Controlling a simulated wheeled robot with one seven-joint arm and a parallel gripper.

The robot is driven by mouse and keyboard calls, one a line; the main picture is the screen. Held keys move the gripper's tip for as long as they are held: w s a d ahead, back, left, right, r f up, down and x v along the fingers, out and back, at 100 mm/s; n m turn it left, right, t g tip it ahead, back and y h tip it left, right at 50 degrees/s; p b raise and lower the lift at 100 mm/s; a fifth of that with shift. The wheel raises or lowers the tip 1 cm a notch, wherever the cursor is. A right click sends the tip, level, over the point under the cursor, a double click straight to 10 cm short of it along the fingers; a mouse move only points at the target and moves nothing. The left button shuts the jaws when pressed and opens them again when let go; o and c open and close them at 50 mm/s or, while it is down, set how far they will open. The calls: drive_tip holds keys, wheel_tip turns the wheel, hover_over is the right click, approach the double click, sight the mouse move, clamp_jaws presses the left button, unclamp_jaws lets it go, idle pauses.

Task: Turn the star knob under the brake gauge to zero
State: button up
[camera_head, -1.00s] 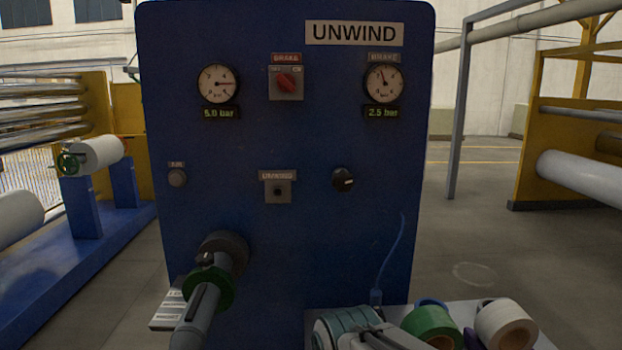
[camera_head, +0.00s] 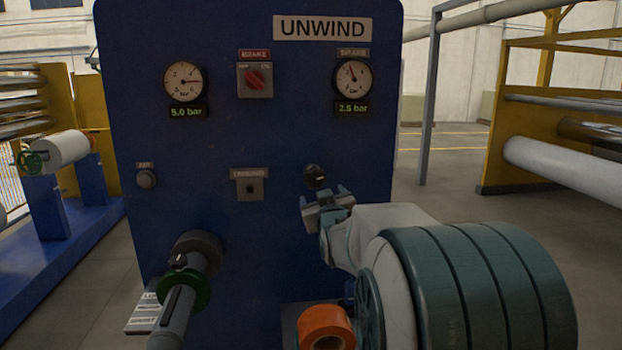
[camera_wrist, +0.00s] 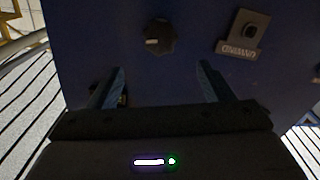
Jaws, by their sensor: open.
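The black star knob (camera_head: 315,175) sits on the blue panel below the right-hand brake gauge (camera_head: 353,77), which shows 2.5 bar on its display (camera_head: 353,107). The knob has a pale mark on its face. In the wrist view the knob (camera_wrist: 160,38) is beyond my fingertips, between their lines, with its pale mark toward the left. My gripper (camera_head: 325,203) is open and empty, just below and in front of the knob in the head view. Its two fingers (camera_wrist: 160,78) show spread apart in the wrist view. I see no contact with the knob.
The unwind switch (camera_head: 249,185) and air button (camera_head: 146,179) are left of the knob. A red brake switch (camera_head: 255,80) is higher up. A shaft with a green collar (camera_head: 183,290) juts out at lower left. An orange roll (camera_head: 326,328) lies below my arm.

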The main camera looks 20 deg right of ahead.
sight(315, 179)
drive_tip(key=p+x, duration=0.4)
drive_tip(key=x, duration=0.9)
drive_tip(key=shift+w+d, duration=0.1)
drive_tip(key=shift+w, duration=0.2)
drive_tip(key=c, duration=1)
